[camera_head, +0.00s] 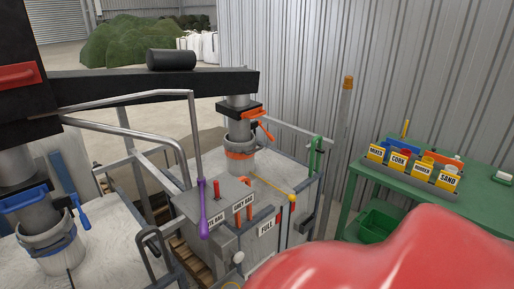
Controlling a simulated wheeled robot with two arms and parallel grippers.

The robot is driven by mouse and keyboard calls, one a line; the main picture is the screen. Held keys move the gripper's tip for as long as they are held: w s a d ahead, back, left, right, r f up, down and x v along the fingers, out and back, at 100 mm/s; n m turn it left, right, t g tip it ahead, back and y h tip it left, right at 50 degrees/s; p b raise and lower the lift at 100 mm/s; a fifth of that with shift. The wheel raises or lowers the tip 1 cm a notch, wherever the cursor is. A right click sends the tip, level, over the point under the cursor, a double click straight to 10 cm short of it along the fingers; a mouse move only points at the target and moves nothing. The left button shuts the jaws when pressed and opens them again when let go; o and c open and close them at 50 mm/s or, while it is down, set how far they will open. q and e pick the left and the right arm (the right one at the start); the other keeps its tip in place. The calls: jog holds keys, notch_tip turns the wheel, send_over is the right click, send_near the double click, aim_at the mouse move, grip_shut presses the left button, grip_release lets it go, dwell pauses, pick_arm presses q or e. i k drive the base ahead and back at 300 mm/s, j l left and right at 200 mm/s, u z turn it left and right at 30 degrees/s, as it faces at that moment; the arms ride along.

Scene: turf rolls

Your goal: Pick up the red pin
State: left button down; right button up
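A small thin red pin (215,189) stands upright in the top of the grey labelled holder box (230,222) at the centre of the view. It is by the left label, which is only partly readable and ends in "BAG". Orange pins (249,207) stand to its right by a "GREY BAG" label. A purple-handled bar (203,212) hangs just left of the red pin. Neither of my grippers is recognisable in view. A large glossy red shape (395,255), very close, fills the bottom right; I cannot tell what it is.
A corrugated wall and a wooden-topped pole (347,85) stand behind.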

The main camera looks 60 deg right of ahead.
aim_at(217, 194)
jog(key=z, duration=1.55)
